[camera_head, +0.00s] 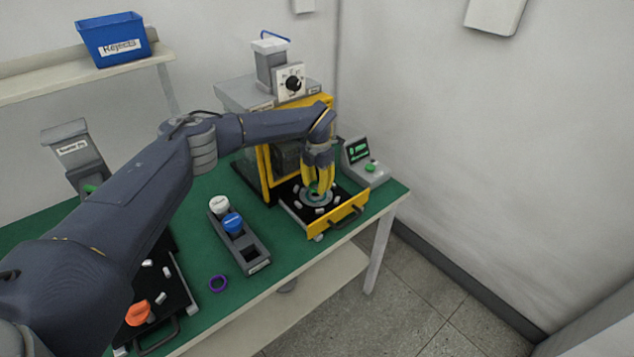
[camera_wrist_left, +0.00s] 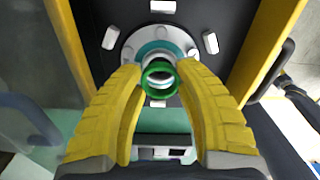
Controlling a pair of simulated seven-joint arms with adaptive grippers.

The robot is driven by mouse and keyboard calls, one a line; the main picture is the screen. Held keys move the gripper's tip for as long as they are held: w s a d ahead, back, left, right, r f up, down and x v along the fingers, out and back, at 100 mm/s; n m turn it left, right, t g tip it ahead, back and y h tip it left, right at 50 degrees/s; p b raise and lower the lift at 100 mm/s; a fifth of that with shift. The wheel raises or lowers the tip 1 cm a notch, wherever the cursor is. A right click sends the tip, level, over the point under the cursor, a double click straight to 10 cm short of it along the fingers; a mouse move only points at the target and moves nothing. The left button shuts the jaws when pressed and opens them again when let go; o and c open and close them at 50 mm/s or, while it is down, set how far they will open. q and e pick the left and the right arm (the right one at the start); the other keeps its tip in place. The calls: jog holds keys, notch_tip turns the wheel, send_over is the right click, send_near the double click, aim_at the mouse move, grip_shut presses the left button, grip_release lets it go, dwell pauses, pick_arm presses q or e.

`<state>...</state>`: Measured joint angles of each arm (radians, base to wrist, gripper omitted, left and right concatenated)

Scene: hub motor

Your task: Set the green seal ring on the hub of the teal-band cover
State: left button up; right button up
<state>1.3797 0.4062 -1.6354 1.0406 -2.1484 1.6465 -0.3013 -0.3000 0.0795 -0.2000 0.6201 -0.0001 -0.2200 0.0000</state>
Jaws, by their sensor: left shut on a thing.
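In the left wrist view the green seal ring (camera_wrist_left: 159,78) is pinched between the two yellow fingertips of my left gripper (camera_wrist_left: 158,76). The teal-band cover (camera_wrist_left: 133,45) lies beyond it on a black tray, a grey disc with a teal band. The ring overlaps the cover's hub in this view, so I cannot tell whether it touches the hub. In the head view my left gripper (camera_head: 318,186) points down over the cover (camera_head: 311,203) in the pulled-out yellow drawer. The fingers hide most of the ring there. My right gripper does not show.
The yellow drawer (camera_head: 340,219) sticks out of a yellow-framed machine (camera_head: 268,175). A small console (camera_head: 362,160) stands to its right.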

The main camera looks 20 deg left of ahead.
pick_arm(q)
jog(key=shift+f, duration=0.7)
dwell(0.7)
jog(key=o, duration=0.9)
notch_tip(320, 180, up, 12)
dwell(0.3)
